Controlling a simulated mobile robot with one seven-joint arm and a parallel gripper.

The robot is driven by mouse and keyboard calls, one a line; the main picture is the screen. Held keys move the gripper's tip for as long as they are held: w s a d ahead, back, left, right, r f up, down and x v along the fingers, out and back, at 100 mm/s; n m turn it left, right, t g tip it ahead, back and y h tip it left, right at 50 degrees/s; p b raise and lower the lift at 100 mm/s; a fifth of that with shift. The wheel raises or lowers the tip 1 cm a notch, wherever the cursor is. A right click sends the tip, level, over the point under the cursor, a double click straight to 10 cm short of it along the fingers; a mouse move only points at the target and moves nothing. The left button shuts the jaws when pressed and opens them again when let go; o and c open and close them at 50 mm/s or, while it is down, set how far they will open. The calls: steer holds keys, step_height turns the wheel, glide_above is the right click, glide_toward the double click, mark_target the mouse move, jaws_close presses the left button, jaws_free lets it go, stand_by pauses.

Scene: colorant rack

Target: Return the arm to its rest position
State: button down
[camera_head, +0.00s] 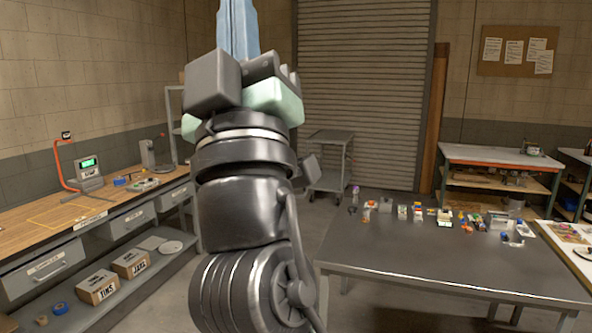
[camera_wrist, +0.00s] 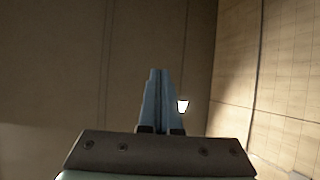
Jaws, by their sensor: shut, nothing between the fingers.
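My gripper (camera_head: 238,28) points straight up at the top of the head view, with its blue fingers together and its tips cut off by the frame edge. My arm stands upright in front of the camera and hides part of the room behind it. In the wrist view the two blue fingers (camera_wrist: 160,98) are closed against each other with nothing between them. The wrist camera looks up at bare wall and ceiling surfaces.
A dark table (camera_head: 440,262) with several small items along its far edge stands at right. A wooden workbench (camera_head: 60,220) with drawers runs along the left. A grey cart (camera_head: 330,150) stands behind my arm. Open air surrounds my gripper.

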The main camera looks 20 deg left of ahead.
steer(key=w+d+f+m+g+h, duration=0.1)
steer(key=w+d+f+m+h, duration=0.35)
steer(key=f+m+h, duration=0.2)
steer(key=w+d+f+m+g+h, duration=0.2)
steer(key=w+d+f+m+h, duration=0.1)
steer(key=d+f+m+h, duration=0.4)
steer(key=d+f+g, duration=0.4)
steer(key=f+g, duration=0.1)
steer(key=f, duration=1.1)
steer(key=s+r+t, duration=0.5)
steer(key=s+r, duration=0.1)
steer(key=r, duration=0.6)
steer(key=s+r+t, duration=0.4)
steer(key=s+r, duration=0.3)
steer(key=r, duration=0.6)
steer(key=shift+s+r+n+t, duration=0.25)
steer(key=shift+s+n+t, duration=0.05)
steer(key=shift+n+t, duration=0.1)
steer(key=shift+w, duration=0.1)
